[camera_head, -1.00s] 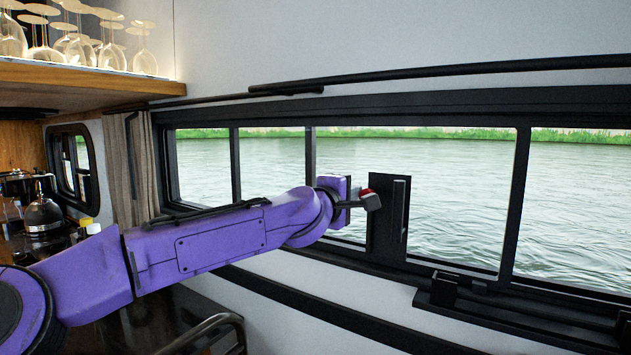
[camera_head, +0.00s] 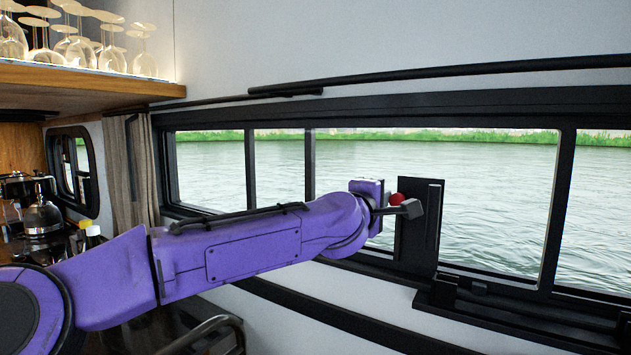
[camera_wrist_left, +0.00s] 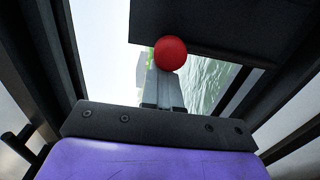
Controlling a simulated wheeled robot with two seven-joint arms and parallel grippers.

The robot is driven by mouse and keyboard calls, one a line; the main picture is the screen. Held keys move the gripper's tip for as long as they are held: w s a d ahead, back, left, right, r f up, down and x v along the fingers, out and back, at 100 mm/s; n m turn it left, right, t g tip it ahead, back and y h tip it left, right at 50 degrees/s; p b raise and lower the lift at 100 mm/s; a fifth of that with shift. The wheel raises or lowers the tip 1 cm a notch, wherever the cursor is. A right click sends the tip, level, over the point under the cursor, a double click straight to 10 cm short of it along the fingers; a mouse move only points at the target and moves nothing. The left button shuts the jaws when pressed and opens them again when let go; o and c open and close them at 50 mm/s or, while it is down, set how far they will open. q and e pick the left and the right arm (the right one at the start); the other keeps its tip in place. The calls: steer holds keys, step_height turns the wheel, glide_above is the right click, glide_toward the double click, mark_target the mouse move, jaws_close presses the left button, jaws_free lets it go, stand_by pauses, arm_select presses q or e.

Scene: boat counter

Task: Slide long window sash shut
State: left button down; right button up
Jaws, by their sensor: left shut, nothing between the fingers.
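The long window sash is a dark-framed sliding pane in the window over the water; its right upright (camera_head: 558,210) and left upright (camera_head: 250,170) show in the head view. A dark upright plate (camera_head: 424,225) stands on the lower rail. My left gripper (camera_head: 408,209) is shut and empty at the plate's left side; I cannot tell if it touches. It shows in the wrist view (camera_wrist_left: 163,90) beside a dark flat panel (camera_wrist_left: 235,25). A red ball (camera_head: 397,199) sits by the fingers, also in the wrist view (camera_wrist_left: 171,53). My right gripper is out of view.
A black bracket (camera_head: 438,291) sits on the lower rail just below the plate. A black rail (camera_head: 430,76) runs above the window. Stemmed glasses (camera_head: 75,45) hang at the upper left. A curtain (camera_head: 145,170) hangs at the window's left end.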

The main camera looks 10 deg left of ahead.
arm_select(q)
steer(key=shift+d, duration=0.1)
steer(key=shift+s+d+p, duration=0.5)
steer(key=shift+s+d, duration=0.4)
steer(key=shift+d, duration=1.25)
steer(key=shift+s+d+p, duration=0.45)
steer(key=shift+s+d, duration=0.4)
steer(key=shift+d, duration=1.3)
steer(key=shift+s+d+p, duration=0.5)
steer(key=shift+s+d, duration=0.4)
steer(key=shift+d, duration=1.25)
steer(key=shift+s+d+p, duration=0.25)
steer(key=shift+d+p, duration=0.15)
steer(key=shift+d, duration=0.1)
steer(key=shift+s+d+p, duration=0.25)
steer(key=shift+d+p, duration=0.05)
steer(key=shift+d, duration=0.4)
steer(key=shift+s+d+p, duration=0.25)
steer(key=shift+d+p, duration=0.05)
steer(key=shift+d, duration=0.35)
steer(key=shift+a, duration=0.2)
steer(key=shift+w+a, duration=0.25)
steer(key=shift+a, duration=0.2)
